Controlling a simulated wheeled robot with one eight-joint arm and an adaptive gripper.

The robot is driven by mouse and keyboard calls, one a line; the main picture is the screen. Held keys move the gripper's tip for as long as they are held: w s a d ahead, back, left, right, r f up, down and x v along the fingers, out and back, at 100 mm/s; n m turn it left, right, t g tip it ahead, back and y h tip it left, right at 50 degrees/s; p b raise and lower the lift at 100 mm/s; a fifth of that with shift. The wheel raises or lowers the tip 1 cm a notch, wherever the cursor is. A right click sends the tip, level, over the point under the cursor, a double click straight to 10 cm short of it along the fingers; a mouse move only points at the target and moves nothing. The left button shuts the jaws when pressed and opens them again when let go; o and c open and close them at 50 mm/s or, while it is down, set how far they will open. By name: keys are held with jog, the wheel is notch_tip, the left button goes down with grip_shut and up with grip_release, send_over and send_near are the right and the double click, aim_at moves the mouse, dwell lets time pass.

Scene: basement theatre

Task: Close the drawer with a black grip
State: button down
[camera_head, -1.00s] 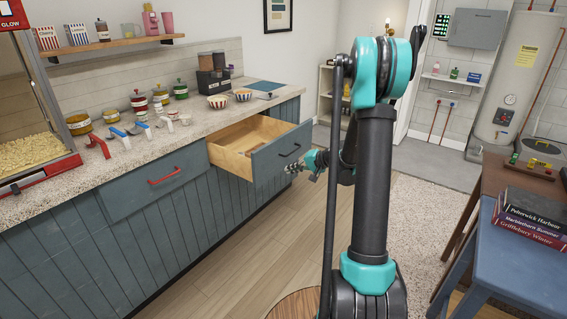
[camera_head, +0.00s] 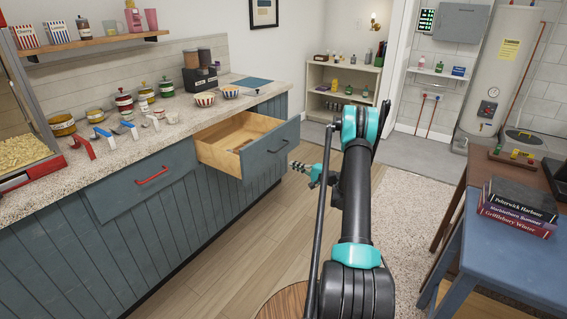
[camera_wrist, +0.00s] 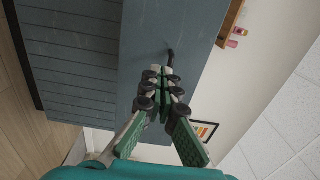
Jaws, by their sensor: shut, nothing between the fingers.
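The drawer with the black grip (camera_head: 267,148) is pulled out from the blue-grey counter, with its wooden inside showing. Its black grip (camera_head: 279,145) is on the front panel, and part of the grip shows in the wrist view (camera_wrist: 170,57) just beyond my fingertips. My gripper (camera_head: 297,166) is in front of the drawer's front panel, slightly right of and below the grip. In the wrist view my gripper (camera_wrist: 160,72) is shut and empty, its fingers together and pointing at the panel. I cannot tell whether the tips touch it.
A closed drawer with a red grip (camera_head: 152,175) is to the left. Bowls and jars stand on the speckled countertop (camera_head: 185,115). A blue table (camera_head: 497,262) with books (camera_head: 517,208) is at the right. Wooden floor in front of the counter is clear.

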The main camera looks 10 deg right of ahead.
aim_at(267, 156)
jog(key=x, duration=1.3)
jog(key=shift+w, duration=0.1)
jog(key=shift+a, duration=0.15)
